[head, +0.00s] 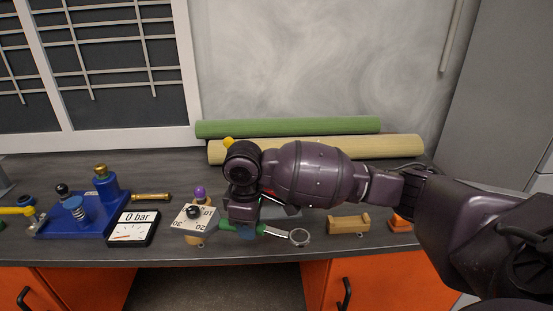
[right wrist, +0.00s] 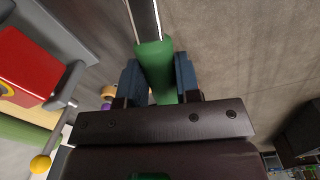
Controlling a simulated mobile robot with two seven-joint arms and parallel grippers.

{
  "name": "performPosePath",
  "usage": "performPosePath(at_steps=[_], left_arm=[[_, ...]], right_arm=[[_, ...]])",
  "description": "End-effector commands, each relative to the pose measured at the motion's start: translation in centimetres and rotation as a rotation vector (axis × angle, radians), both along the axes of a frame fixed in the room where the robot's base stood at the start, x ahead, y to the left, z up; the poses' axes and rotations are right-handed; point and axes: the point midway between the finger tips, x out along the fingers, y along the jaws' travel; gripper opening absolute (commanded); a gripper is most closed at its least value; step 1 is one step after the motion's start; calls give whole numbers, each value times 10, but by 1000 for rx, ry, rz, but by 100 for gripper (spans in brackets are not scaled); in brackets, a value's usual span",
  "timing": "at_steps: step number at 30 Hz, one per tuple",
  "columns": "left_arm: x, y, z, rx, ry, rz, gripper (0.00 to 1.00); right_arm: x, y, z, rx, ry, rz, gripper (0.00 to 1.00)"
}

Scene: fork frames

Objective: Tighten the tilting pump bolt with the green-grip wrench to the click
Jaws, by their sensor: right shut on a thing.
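My right gripper (head: 240,222) is shut on the green grip of the wrench (head: 262,230), above the counter's front part. The wrench's metal shaft points right, ending in a ring (head: 300,237). In the right wrist view the green grip (right wrist: 157,70) sits between the two fingers (right wrist: 160,85), with the shaft leading away from it. The blue pump (head: 108,190) stands at the left of the counter, apart from the wrench, with a brass cap, a black knob and a spring. I cannot tell which part is the tilting bolt. My left gripper is not in view.
A gauge reading 0 bar (head: 133,228) lies beside the pump. A numbered dial plate (head: 195,222) and a purple knob (head: 200,192) are just left of my gripper. A wooden cradle (head: 348,225) and orange block (head: 400,224) stand right. Rolled mats (head: 290,127) lie behind.

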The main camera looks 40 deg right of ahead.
Motion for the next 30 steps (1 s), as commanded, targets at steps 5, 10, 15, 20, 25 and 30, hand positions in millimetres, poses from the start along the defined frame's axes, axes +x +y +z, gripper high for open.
performPosePath(at_steps=[5,10,15,20,25,30], left_arm=[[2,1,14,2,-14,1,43],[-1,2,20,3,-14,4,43],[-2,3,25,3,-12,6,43],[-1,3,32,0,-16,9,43],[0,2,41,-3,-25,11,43],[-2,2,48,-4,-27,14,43]], right_arm=[[15,-15,15,-1,-2,240,0],[28,-31,25,-2,2,474,0],[41,-47,35,-1,5,710,0],[51,-62,44,2,8,930,0],[63,-80,54,3,8,1164,0],[72,-99,63,4,9,1396,0]])
